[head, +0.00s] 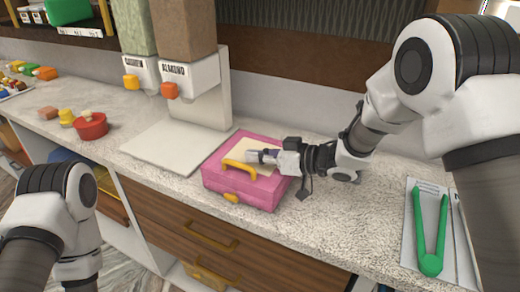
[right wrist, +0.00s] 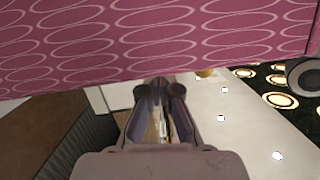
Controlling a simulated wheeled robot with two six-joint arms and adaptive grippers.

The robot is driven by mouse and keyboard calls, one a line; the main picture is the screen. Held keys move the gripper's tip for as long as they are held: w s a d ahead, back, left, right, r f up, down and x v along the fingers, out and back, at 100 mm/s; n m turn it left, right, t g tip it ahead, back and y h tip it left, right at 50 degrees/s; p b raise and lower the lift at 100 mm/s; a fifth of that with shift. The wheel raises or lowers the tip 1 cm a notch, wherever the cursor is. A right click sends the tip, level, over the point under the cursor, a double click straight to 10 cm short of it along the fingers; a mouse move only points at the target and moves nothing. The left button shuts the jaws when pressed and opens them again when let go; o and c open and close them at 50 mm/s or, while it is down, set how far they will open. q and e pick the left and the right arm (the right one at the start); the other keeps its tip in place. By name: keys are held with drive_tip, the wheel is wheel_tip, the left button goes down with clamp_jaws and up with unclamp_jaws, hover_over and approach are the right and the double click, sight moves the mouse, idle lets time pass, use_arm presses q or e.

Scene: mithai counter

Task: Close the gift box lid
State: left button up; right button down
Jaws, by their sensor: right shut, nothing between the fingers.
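The pink gift box (head: 272,194) sits on the speckled counter in the head view. Its lid (head: 222,152) lies over the box and looks down, with a yellow handle and a cream panel on top. I cannot tell whether it is fully seated. My right gripper (head: 254,156) is shut and empty, reaching in from the right at the lid's top, close to the handle. In the right wrist view the patterned pink surface of the box (right wrist: 150,40) fills the top, beside the shut fingers (right wrist: 160,88). Contact is unclear. My left gripper is out of view.
Two dispensers (head: 190,75) stand behind the box, with a white board (head: 165,147) to its left. A red pot (head: 91,126) sits farther left. Green tongs (head: 430,262) lie on a tray at the right. The counter in front of the tongs' left side is clear.

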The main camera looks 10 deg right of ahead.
drive_tip(key=shift+s+a+f+b, duration=0.1)
drive_tip(key=shift+s+f+b, duration=0.1)
drive_tip(key=shift+f, duration=0.35)
drive_tip(key=shift+s+a+f+b, duration=0.1)
drive_tip(key=shift+s+f, duration=0.1)
drive_tip(key=shift+f, duration=0.3)
drive_tip(key=shift+s+f, duration=0.1)
